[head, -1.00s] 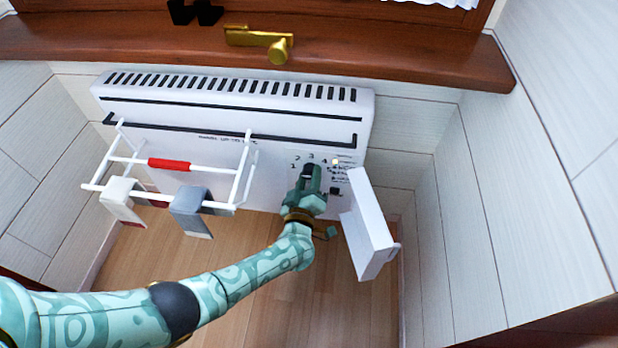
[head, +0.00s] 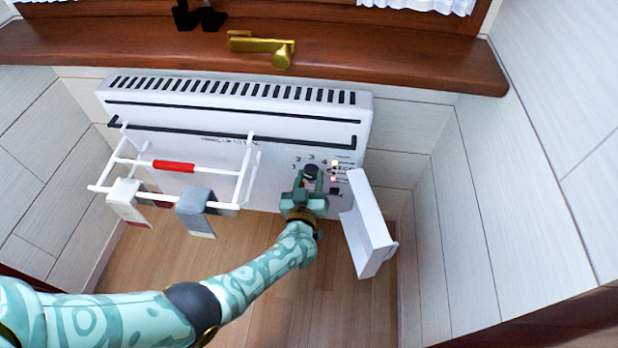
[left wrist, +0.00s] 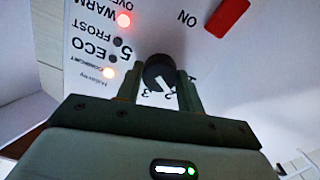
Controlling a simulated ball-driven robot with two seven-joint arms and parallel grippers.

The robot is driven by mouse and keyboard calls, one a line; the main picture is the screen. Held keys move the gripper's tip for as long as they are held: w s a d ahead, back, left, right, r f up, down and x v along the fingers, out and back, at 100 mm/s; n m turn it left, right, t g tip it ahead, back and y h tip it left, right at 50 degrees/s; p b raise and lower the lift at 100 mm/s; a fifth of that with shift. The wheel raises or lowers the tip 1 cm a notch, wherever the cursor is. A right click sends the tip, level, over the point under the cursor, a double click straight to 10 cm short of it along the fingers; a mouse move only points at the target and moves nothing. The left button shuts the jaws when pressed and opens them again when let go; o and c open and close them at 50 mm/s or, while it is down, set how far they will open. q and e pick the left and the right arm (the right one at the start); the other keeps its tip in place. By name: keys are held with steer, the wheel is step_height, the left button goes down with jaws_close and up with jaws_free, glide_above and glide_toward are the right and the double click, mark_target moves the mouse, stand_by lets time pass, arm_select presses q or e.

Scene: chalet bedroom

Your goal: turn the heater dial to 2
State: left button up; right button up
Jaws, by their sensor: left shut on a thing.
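The heater (head: 235,110) is a white panel under the wooden sill. Its black dial (head: 311,170) sits at the lower right among printed numbers. My left gripper (head: 309,180) reaches it from below, with one finger on each side, shut on the dial. In the left wrist view the dial (left wrist: 158,72) is between the fingertips (left wrist: 160,82). Its white pointer line points toward the printed 2, close to the 3. The 1 is partly hidden by a finger. My right gripper is not in view.
A white flap (head: 366,225) stands open just right of my gripper. A white rack (head: 175,172) with hanging cloths juts out at the left. The sill (head: 420,62) overhangs above. A red switch (left wrist: 227,16) marked ON and lit lamps are near the dial.

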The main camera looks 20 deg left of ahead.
arm_select(q)
steer(key=shift+f+m, duration=0.1)
steer(key=shift+m, duration=1.1)
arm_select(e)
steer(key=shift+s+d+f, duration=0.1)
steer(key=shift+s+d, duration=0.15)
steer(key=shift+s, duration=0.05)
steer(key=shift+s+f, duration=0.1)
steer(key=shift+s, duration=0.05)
arm_select(q)
steer(key=o, duration=1)
steer(key=shift+s+d+p, duration=0.1)
steer(key=shift+s+p, duration=0.1)
steer(key=shift+p, duration=0.1)
steer(key=p+v, duration=0.5)
steer(key=v, duration=1.1)
steer(key=shift+p, duration=0.3)
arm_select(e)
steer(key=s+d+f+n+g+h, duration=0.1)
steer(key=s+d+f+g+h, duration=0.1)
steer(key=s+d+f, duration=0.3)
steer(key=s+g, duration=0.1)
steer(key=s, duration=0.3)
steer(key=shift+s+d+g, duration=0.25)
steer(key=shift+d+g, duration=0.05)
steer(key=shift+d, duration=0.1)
